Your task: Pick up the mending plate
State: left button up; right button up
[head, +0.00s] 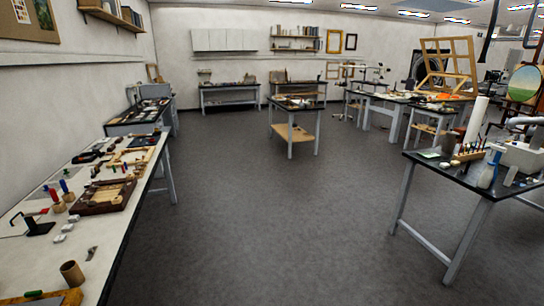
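A small grey metal piece (91,253), which looks like the mending plate, lies on the near part of the long white-topped bench (110,240) at the left. It is too small to make out its holes or exact shape. It lies apart from the things around it. Neither of my grippers is in the head view.
Near the piece are a brown cylindrical cup (72,273), small white blocks (63,232), a black stand (39,227) and a wooden tray (104,197). A dark-topped table (470,180) stands at the right. The grey floor (270,225) between is clear.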

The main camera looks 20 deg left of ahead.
aim_at(91, 250)
jog(key=i+j+u, duration=0.2)
jog(key=i+u, duration=0.95)
jog(key=k+j, duration=0.05)
